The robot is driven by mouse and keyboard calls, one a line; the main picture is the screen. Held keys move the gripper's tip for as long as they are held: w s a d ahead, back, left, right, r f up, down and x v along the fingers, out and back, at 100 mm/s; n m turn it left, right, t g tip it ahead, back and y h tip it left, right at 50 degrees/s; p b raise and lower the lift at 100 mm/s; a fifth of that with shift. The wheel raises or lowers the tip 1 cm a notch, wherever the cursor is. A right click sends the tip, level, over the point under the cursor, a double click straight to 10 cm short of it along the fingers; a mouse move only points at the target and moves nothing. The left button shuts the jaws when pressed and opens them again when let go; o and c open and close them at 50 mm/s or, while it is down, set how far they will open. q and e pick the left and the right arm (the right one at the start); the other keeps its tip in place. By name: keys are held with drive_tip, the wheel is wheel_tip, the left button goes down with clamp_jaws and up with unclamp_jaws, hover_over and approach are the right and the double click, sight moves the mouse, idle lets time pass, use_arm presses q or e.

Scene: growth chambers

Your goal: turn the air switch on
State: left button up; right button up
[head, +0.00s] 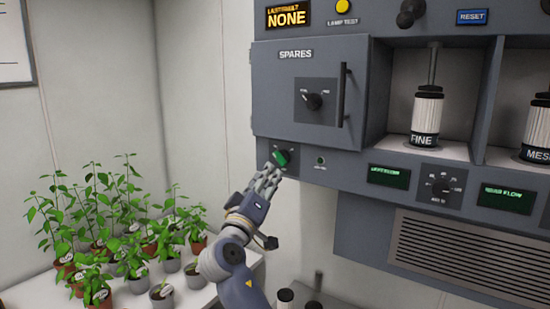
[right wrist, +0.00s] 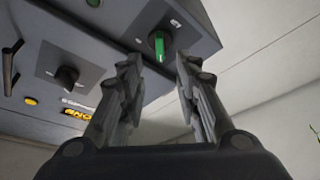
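A green knob (head: 281,157), which seems to be the air switch, sits on a small plate on the grey cabinet front, below the SPARES door. Its label is too small to read. In the head view its grip looks tilted. My right gripper (head: 271,174) is just below and in front of it, fingers pointing up toward it. In the right wrist view the fingers (right wrist: 158,72) are apart, with the green knob (right wrist: 159,46) showing beyond the gap between their tips. Nothing is between the fingers; I cannot tell whether a tip touches the knob. My left gripper is not in view.
The SPARES door (head: 290,85) has a black knob (head: 313,101) and a vertical handle (head: 344,94). A small round indicator (head: 320,161) is right of the green knob. Another dial (head: 441,187) sits farther right. Potted plants (head: 110,235) stand on a white bench at left.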

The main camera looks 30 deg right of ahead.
sight(277, 159)
drive_tip(key=p+x, duration=0.3)
drive_tip(key=x, duration=0.4)
drive_tip(key=shift+d+r, duration=0.15)
drive_tip(key=shift+w+d+p, duration=0.35)
drive_tip(key=shift+p, duration=0.05)
clamp_jaws()
